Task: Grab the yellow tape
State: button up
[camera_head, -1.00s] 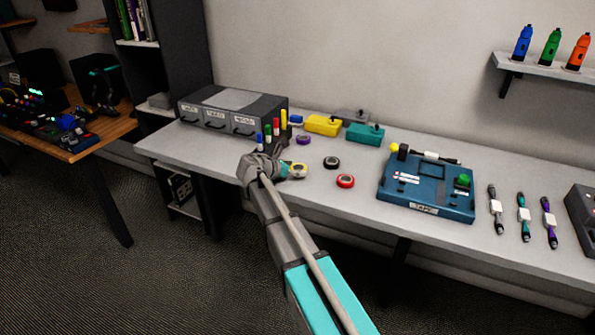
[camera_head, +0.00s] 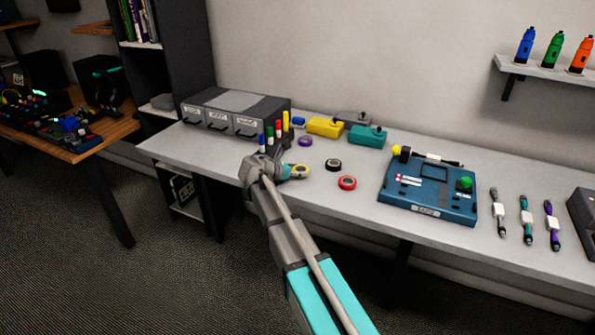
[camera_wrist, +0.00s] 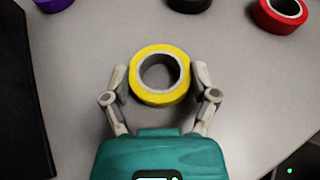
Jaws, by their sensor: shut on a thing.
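The yellow tape (camera_wrist: 160,98) is a flat roll with a pale inner ring, seen from above in the wrist view. My gripper (camera_wrist: 160,82) has one finger on each side of the roll and is shut on its outer edge. In the head view the yellow tape (camera_head: 300,171) shows at the tip of my gripper (camera_head: 287,170), near the front edge of the table. Part of the roll is hidden there by the gripper. Whether the tape touches the table is hard to tell.
A black tape (camera_head: 333,165), a red tape (camera_head: 347,183) and a purple tape (camera_head: 305,141) lie nearby on the table (camera_head: 300,196). Several upright markers (camera_head: 270,138) stand behind my gripper by the grey drawer box (camera_head: 235,105). A blue device (camera_head: 428,190) lies to the right.

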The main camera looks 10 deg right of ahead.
jog(key=shift+r, duration=0.1)
notch_tip(320, 180, up, 2)
jog(key=shift+r+p, duration=0.1)
jog(key=shift+p, duration=1)
jog(key=s+a+r+p, duration=0.7)
jog(key=a+r+p, duration=0.3)
jog(key=a, duration=0.1)
jog(key=shift+s+a+r+p, duration=0.25)
jog(key=shift+s+a+p, duration=0.1)
